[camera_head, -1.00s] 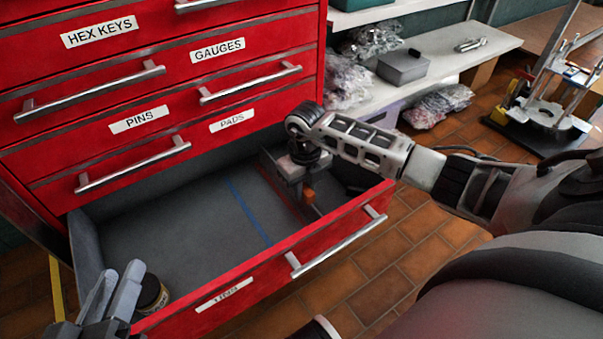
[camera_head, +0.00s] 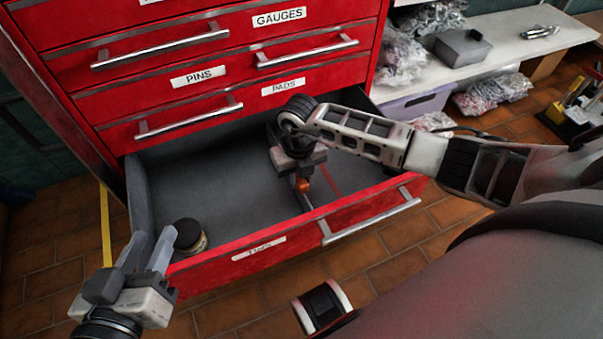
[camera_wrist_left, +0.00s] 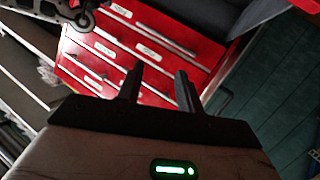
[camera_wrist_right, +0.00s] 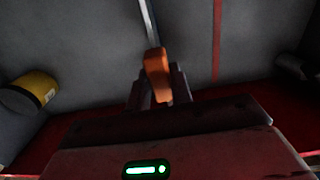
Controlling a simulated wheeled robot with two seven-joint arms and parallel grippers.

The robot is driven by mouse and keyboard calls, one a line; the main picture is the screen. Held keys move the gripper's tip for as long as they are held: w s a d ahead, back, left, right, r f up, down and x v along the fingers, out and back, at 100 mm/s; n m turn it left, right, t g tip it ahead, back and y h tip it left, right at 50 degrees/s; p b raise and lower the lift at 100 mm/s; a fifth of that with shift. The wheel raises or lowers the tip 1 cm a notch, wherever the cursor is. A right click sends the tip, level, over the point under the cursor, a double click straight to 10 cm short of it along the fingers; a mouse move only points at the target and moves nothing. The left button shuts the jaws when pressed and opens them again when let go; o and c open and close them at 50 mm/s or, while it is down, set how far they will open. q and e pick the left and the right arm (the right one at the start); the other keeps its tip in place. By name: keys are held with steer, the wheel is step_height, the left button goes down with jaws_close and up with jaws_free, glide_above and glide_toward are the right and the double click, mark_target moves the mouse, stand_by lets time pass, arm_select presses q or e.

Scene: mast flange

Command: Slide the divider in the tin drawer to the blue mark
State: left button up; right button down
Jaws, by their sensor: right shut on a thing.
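The open tin drawer (camera_head: 258,230) is red outside and grey inside. My right gripper (camera_head: 302,180) reaches down into it, shut on the orange tab (camera_wrist_right: 157,72) of the divider. The thin grey divider (camera_head: 306,203) stands across the drawer, largely hidden by the gripper in the head view. A red line (camera_wrist_right: 217,40) on the drawer floor lies to the right of the divider, apart from it. My left gripper (camera_head: 147,252) is open and empty outside the drawer's front left corner.
A jar with a dark lid (camera_head: 190,237) stands in the drawer's front left corner. A dark object (camera_wrist_right: 293,66) lies at the right in the right wrist view. Closed drawers with bar handles (camera_head: 190,120) are above. A shelf (camera_head: 500,45) with bags is at the right.

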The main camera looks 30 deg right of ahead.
steer(key=c, duration=1.2)
jaws_free()
steer(key=shift+c, duration=0.2)
steer(key=shift+r, duration=0.1)
step_height(320, 180, up, 6)
steer(key=p, duration=0.2)
steer(key=shift+w+r+p, duration=0.1)
steer(key=shift+p, duration=0.2)
arm_select(q)
steer(key=f+p, duration=0.1)
steer(key=a+f+g+y, duration=0.1)
steer(key=f+g+p, duration=0.1)
steer(key=shift+a+y+p, duration=0.3)
arm_select(e)
step_height(320, 180, up, 10)
steer(key=shift+f, duration=0.2)
